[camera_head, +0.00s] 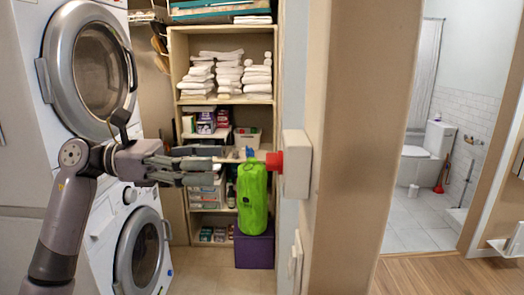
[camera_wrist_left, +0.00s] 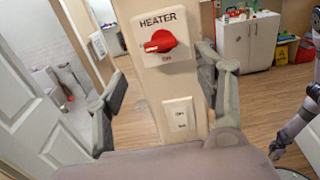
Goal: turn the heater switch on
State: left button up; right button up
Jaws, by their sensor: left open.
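The heater switch is a white wall box (camera_head: 297,163) with a red knob (camera_head: 275,161), seen side-on in the head view. In the left wrist view the white box (camera_wrist_left: 142,25) reads "HEATER" above the red knob (camera_wrist_left: 160,41), with "ON" below it. The knob's pale mark is on its left side. My left gripper (camera_head: 229,164) is open and empty, to the left of the knob in the head view. In the left wrist view its fingers (camera_wrist_left: 163,82) stand apart on both sides below the knob, not touching it.
A lower white wall plate (camera_wrist_left: 180,114) sits below the heater box. Behind the gripper are a green bag (camera_head: 251,200), a purple box (camera_head: 254,248) and towel shelves (camera_head: 226,102). Washing machines (camera_head: 140,250) stand at left. A doorway opens to a bathroom at right.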

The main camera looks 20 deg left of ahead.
aim_at(274, 161)
pick_arm(q)
jog(key=p+x, duration=0.3)
jog(key=x, duration=0.7)
jog(key=shift+a, duration=0.1)
jog(key=shift+c, duration=0.8)
jog(key=c, duration=1)
